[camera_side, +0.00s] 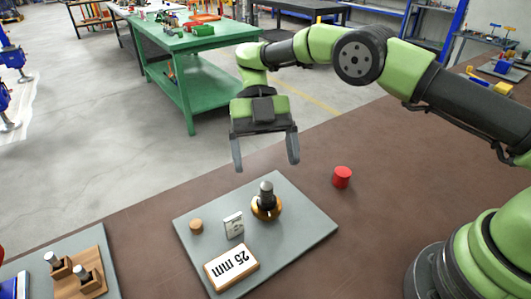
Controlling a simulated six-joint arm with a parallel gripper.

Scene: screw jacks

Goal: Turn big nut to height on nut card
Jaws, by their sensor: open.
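A brass-coloured big nut (266,208) sits low around an upright dark threaded screw (266,190) on a grey plate (300,237). A nut card (231,266) reading "25 mm", upside down in the picture, lies near the plate's front edge. A small pale upright block (233,225) with dark marks, too small to read, stands left of the nut. My gripper (266,168) is open and empty, its two fingers pointing down above and behind the screw, apart from it.
A small wooden cylinder (196,226) stands at the plate's left. A red cylinder (342,177) stands on the brown table (380,215) to the right. At the lower left is a wooden block (80,276) with metal pegs. The table right of the plate is mostly clear.

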